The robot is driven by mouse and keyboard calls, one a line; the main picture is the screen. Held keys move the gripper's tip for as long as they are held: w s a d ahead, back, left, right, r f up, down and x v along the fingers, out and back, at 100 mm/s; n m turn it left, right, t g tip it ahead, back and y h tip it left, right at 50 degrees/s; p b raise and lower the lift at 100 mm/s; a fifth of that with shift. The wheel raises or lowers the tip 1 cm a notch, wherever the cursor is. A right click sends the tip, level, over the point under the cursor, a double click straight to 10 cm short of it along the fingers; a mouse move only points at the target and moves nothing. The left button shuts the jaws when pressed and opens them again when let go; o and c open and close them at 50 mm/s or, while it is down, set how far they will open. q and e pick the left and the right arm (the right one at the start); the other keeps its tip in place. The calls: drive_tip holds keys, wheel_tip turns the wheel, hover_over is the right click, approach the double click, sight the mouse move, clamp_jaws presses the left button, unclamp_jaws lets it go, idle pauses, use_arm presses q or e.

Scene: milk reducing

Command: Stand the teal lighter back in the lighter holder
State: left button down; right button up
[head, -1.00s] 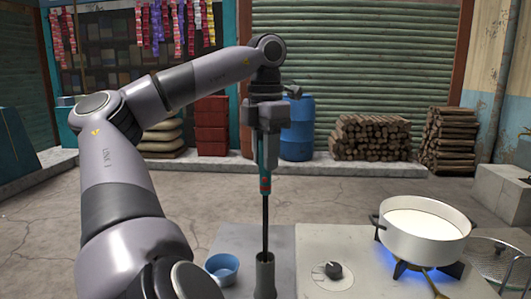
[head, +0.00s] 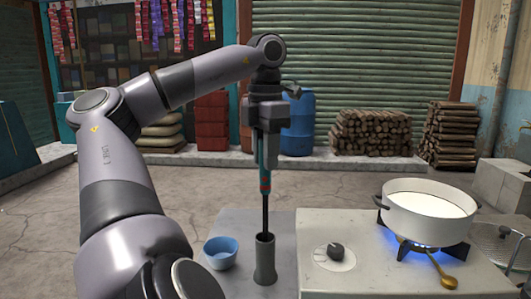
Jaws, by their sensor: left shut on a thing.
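The teal lighter (head: 265,183) hangs upright in my left gripper (head: 265,160), which is shut on its handle. A red mark shows on the handle, and a long thin black rod points straight down. The lighter holder (head: 265,262) is a grey upright cylinder on the counter, directly below my gripper. The lower end of the rod meets the holder's open top and its tip is hidden, seemingly inside. The handle is well above the rim. My right gripper is out of view.
A blue bowl (head: 221,252) stands just left of the holder. A wire-mesh item (head: 497,243) lies far right.

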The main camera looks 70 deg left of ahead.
use_arm(q)
drive_tip(key=c, duration=0.8)
unclamp_jaws()
wheel_tip(320, 180, up, 6)
drive_tip(key=shift+f+p, duration=0.1)
drive_tip(key=shift+p, duration=0.85)
drive_tip(key=shift+r, duration=0.65)
drive_tip(key=shift+r, duration=0.1)
